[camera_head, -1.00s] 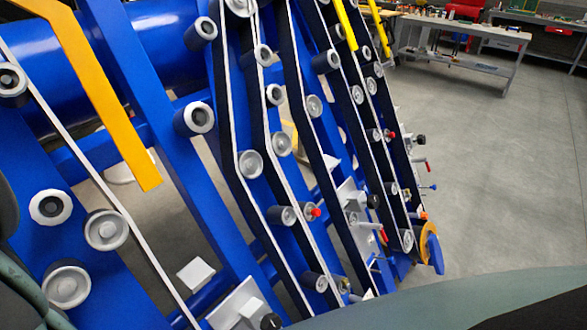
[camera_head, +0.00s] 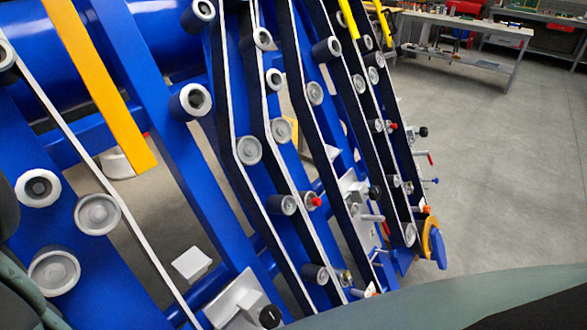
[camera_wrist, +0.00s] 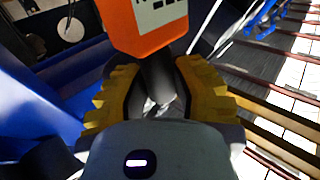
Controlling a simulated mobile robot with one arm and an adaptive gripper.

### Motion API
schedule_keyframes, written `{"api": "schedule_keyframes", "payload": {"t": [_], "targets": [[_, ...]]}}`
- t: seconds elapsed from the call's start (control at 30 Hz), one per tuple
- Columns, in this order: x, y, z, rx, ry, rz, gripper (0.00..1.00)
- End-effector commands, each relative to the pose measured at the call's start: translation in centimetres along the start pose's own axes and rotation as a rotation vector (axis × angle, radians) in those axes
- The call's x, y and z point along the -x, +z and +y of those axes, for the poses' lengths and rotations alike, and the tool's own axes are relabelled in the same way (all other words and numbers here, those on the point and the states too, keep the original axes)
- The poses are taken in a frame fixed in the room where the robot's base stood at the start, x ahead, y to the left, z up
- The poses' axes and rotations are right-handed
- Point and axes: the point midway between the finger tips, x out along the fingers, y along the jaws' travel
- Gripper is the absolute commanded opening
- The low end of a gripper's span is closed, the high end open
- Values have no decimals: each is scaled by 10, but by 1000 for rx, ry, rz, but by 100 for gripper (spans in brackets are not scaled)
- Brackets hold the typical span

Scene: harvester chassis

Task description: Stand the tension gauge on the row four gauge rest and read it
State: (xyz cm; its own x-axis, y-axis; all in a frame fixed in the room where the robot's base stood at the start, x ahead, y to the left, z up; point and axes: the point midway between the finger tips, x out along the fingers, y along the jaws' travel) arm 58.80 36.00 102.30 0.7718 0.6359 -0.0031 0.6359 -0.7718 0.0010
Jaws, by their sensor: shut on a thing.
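The tension gauge (camera_wrist: 146,22) is an orange body with a white label and a dark grip in the wrist view. My gripper (camera_wrist: 157,95), with yellow ribbed fingers, is shut on the dark grip, one finger on each side. The gauge's upper part is cut off by the frame's top edge. Neither gripper nor gauge shows in the head view. A small white plate (camera_head: 192,264) shows low between the blue frames in the head view. I cannot tell which part is the row four gauge rest.
Blue frames carry several belts and grey rollers (camera_head: 248,150). A yellow bar (camera_head: 106,82) slants across at the left. Red and black knobs stick out along the rows. Workbenches (camera_head: 465,40) stand at the back right, with clear grey floor (camera_head: 500,180) before them.

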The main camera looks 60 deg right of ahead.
Motion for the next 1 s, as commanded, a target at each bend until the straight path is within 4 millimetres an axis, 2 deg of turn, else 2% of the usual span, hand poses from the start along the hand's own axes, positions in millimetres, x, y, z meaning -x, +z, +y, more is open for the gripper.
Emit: {"api": "schedule_keyframes", "payload": {"t": [0.7,0.73,1.0], "targets": [[0,7,1,0,2,4,0],[0,6,1,0,2,4,29],[0,6,0,0,1,2,57]]}}
